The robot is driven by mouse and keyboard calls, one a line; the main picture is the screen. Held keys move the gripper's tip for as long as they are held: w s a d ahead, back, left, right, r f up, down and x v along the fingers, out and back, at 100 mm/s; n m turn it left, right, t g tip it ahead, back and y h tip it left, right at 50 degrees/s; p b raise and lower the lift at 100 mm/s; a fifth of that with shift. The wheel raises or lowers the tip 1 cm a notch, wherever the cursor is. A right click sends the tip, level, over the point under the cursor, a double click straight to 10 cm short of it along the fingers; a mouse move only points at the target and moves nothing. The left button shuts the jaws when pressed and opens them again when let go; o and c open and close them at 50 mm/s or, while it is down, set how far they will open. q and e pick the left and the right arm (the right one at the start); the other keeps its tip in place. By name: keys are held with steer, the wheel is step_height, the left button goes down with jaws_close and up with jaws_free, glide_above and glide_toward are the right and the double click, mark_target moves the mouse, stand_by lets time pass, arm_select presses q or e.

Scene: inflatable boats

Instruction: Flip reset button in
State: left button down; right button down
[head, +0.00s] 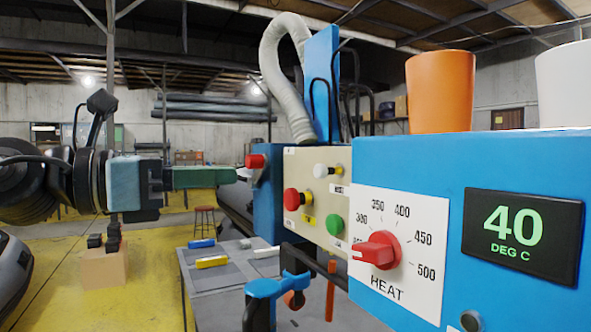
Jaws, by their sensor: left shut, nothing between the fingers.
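A cream control panel (315,205) on the blue machine carries a red button (292,199), a green button (335,224) and a small white knob (320,170). Which of these is the reset button I cannot tell; the labels are too small to read. My right gripper is not in view.
A blue heater box (420,165) with a red dial (376,250) and a "40 DEG C" display (523,235) fills the right. An orange cup (440,92) and a white cup (565,85) stand on it. A grey table (215,290) holds small coloured pieces below.

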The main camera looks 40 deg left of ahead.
arm_select(q)
glide_toward(315, 169)
steer(key=x, duration=0.3)
steer(key=p+x, duration=0.1)
steer(key=x, duration=0.1)
steer(key=shift+w+d+f, duration=0.1)
steer(key=shift+d+f, duration=0.05)
steer(key=shift+f, duration=0.1)
steer(key=shift+w+d, duration=0.3)
steer(key=shift+w, duration=0.35)
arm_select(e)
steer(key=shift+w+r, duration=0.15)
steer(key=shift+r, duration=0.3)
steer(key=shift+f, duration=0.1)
arm_select(q)
steer(key=shift+w+d, duration=0.1)
steer(key=shift+w, duration=0.15)
steer(key=shift+w+d+b, duration=0.15)
steer(key=shift+w+b, duration=0.4)
steer(key=shift+b, duration=0.05)
steer(key=shift+r, duration=0.2)
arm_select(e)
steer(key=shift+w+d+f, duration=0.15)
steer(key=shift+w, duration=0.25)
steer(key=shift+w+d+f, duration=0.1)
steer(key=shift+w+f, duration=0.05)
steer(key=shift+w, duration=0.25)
